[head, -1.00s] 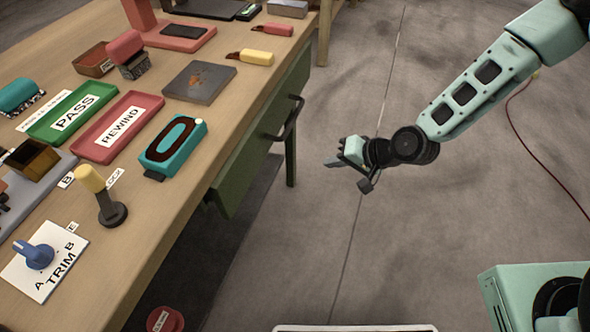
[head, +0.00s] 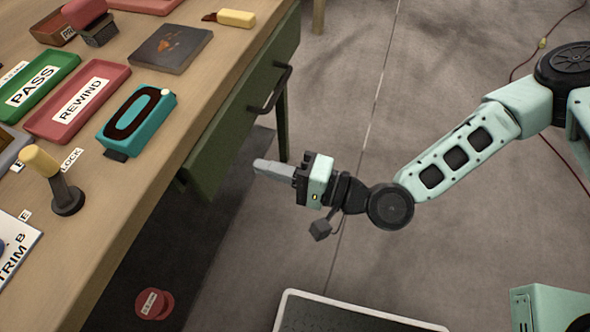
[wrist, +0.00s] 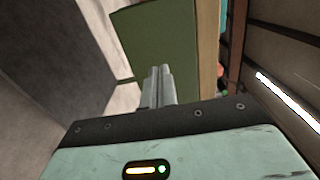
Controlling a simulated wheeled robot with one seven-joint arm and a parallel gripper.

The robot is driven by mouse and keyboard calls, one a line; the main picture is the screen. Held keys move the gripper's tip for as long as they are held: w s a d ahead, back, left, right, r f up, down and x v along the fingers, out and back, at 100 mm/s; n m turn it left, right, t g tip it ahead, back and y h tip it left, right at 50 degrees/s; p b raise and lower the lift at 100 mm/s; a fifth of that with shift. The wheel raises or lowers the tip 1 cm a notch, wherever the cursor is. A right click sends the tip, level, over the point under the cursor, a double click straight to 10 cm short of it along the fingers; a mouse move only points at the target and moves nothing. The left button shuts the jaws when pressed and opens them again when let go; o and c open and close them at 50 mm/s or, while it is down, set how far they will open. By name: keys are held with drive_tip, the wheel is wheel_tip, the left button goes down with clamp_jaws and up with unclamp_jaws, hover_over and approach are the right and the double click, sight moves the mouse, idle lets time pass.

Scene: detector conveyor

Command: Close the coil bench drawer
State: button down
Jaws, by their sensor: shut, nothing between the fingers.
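The coil bench drawer has a green front (head: 222,140) with a dark bar handle (head: 273,90), just under the bench top's right edge in the head view. I cannot tell how far it stands out. My gripper (head: 262,166) is shut and empty, its fingers pointing left toward the lower part of the green front, with a visible gap in the picture. In the wrist view the shut fingers (wrist: 160,78) overlap a green panel (wrist: 165,42); contact cannot be made out.
The wooden bench top (head: 150,190) carries a teal device (head: 138,122), a red REWIND tray (head: 78,103), a green PASS tray (head: 38,84) and a yellow-topped lever (head: 62,185). A red round object (head: 154,303) lies on the floor.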

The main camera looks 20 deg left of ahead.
sight(221, 155)
drive_tip(key=a, duration=0.6)
drive_tip(key=shift+w+a, duration=0.25)
drive_tip(key=a, duration=0.3)
drive_tip(key=shift+w+a+f+b, duration=0.1)
drive_tip(key=shift+w+a+b, duration=0.05)
drive_tip(key=shift+a+b, duration=0.25)
drive_tip(key=shift+a, duration=0.25)
drive_tip(key=shift+r, duration=0.2)
drive_tip(key=shift+a, duration=0.1)
